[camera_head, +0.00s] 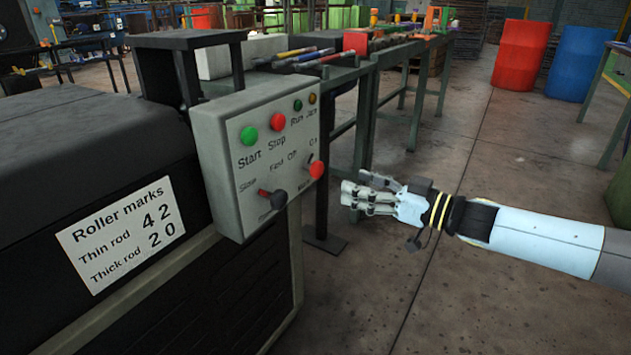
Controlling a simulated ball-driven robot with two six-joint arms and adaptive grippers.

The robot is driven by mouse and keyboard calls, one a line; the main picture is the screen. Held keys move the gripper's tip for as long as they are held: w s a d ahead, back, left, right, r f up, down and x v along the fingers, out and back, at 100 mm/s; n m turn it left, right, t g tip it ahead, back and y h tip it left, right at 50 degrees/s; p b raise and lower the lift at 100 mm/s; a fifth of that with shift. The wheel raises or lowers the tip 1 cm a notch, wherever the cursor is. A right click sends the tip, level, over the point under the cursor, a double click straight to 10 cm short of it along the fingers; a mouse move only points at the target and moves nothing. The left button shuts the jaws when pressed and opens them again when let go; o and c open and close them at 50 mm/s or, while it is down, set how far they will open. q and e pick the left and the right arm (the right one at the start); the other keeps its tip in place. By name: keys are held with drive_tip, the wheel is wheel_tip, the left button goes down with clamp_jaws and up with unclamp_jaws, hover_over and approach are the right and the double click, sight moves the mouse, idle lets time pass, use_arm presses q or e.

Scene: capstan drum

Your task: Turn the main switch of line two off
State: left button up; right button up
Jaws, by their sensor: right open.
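The grey control box (225,150) stands on the dark machine left of centre. Its main switch (316,170) is a red knob at the lower right of the face, between the words Off and On above and a partly legible "Main" below. No line number is readable on the box. My right gripper (352,194) is open and empty, a little right of and below the knob, apart from it, its fingers pointing left. My left gripper is out of view.
A roller marks label (120,234) is left. A bench (360,75) with tools stands behind.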

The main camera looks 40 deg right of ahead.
sight(321, 170)
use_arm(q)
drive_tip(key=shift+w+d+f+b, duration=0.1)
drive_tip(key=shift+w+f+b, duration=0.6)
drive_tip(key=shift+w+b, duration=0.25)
use_arm(e)
drive_tip(key=x, duration=1)
drive_tip(key=shift+w+d+r, duration=0.2)
drive_tip(key=shift+w+d, duration=0.05)
drive_tip(key=shift+w, duration=0.05)
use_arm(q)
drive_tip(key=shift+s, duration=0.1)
use_arm(e)
drive_tip(key=c, duration=1.2)
drive_tip(key=shift+o, duration=0.2)
